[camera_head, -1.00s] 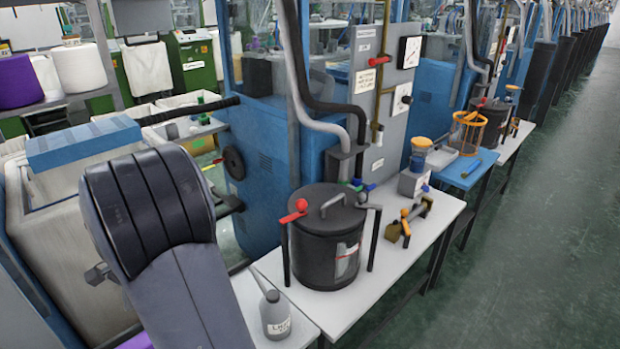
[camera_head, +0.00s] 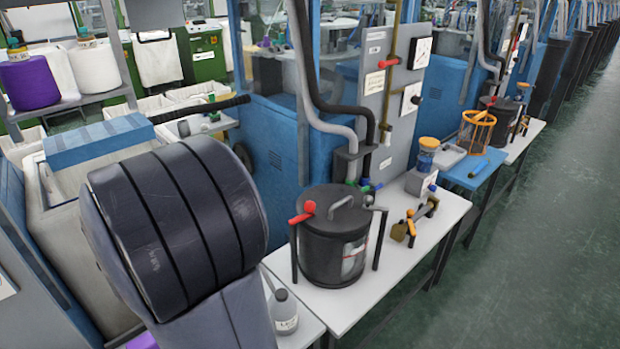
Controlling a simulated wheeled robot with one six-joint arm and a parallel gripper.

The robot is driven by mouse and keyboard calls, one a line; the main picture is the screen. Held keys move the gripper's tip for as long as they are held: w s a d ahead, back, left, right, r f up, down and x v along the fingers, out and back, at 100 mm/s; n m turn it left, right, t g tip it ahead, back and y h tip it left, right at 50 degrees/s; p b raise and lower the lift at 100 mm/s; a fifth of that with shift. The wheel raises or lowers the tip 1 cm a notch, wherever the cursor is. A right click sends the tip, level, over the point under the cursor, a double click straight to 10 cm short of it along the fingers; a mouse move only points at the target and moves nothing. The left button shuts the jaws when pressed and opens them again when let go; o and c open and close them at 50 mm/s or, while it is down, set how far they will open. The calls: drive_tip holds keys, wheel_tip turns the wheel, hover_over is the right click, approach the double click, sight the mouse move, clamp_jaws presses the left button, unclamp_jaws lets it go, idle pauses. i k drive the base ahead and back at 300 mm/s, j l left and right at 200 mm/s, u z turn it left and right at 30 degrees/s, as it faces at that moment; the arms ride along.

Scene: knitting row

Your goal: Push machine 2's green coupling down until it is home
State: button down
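I see no machine number that I can read, so I cannot tell which machine this is. A large dark link of my arm fills the lower left. My gripper is out of view, so its distance from the coupling does not show.
The pot, with a red-knobbed lever (camera_head: 303,212), stands on a white bench (camera_head: 350,309). A grey-white bottle (camera_head: 284,311) stands at its front left. A brass-coloured tool (camera_head: 413,222) and an orange wire basket (camera_head: 475,132) are further right. The green floor (camera_head: 520,260) at right is clear.

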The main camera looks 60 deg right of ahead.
sight(354, 183)
drive_tip(key=k+l+z, duration=0.1)
drive_tip(key=k, duration=0.4)
drive_tip(key=k+l+z, duration=0.1)
drive_tip(key=l, duration=0.25)
drive_tip(key=k+l+z, duration=0.1)
drive_tip(key=l, duration=0.25)
drive_tip(key=k+l+z, duration=0.15)
drive_tip(key=l, duration=0.2)
drive_tip(key=k+l+z, duration=0.1)
drive_tip(key=l, duration=0.3)
drive_tip(key=i+l+z, duration=0.25)
drive_tip(key=i+l, duration=0.45)
drive_tip(key=l, duration=0.1)
